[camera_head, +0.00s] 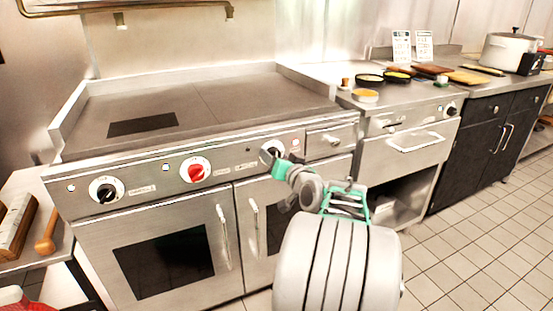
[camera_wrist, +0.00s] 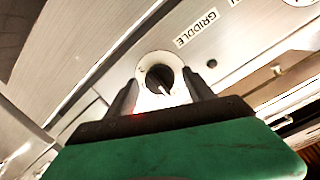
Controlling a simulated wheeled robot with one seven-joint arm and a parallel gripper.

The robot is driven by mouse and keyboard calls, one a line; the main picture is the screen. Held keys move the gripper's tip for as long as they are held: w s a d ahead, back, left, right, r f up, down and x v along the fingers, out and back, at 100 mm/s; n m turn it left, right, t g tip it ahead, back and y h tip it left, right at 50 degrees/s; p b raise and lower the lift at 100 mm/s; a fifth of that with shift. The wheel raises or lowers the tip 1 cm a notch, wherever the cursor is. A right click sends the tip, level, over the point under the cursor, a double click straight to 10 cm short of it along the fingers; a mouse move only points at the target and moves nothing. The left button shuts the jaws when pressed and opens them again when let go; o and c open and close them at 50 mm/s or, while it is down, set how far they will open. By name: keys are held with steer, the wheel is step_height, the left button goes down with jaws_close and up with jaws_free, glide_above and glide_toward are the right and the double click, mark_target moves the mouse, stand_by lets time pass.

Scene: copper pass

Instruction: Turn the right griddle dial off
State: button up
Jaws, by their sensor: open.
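The right griddle dial (camera_head: 271,149) is a black knob on a pale round plate, at the right of the griddle's front panel. In the wrist view the dial (camera_wrist: 160,79) lies between my two dark fingers, and its white pointer mark points toward the bottom of the picture. A "GRIDDLE" label shows beside it. My gripper (camera_wrist: 161,80) is open, with one finger on each side of the dial; I cannot tell whether either touches it. In the head view my gripper (camera_head: 280,164) is at the panel and partly covers the dial.
A red dial (camera_head: 195,170) and another black dial (camera_head: 106,190) sit further left on the panel. Oven door handles (camera_head: 222,237) stick out below. A counter with bowls (camera_head: 365,96) is at the right. Tiled floor (camera_head: 490,230) is clear at the right.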

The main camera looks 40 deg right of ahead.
steer(key=p+v, duration=0.1)
steer(key=v, duration=0.7)
steer(key=shift+w, duration=0.1)
steer(key=w+a+r+n+g+y+p, duration=0.2)
steer(key=a+r+n+p, duration=0.1)
steer(key=a+p, duration=0.5)
steer(key=w+a+r+n+g+y+p, duration=0.25)
steer(key=a+p, duration=0.35)
steer(key=a, duration=0.4)
steer(key=s+a+r+n+g+p, duration=0.1)
steer(key=s+a+r+g+p, duration=0.3)
steer(key=s+a+p, duration=0.3)
steer(key=s+a+r+n+g+p, duration=0.2)
steer(key=s+a+r+g+p, duration=0.2)
steer(key=s+a+p, duration=0.3)
steer(key=shift+s+a, duration=0.5)
steer(key=shift+a, duration=0.25)
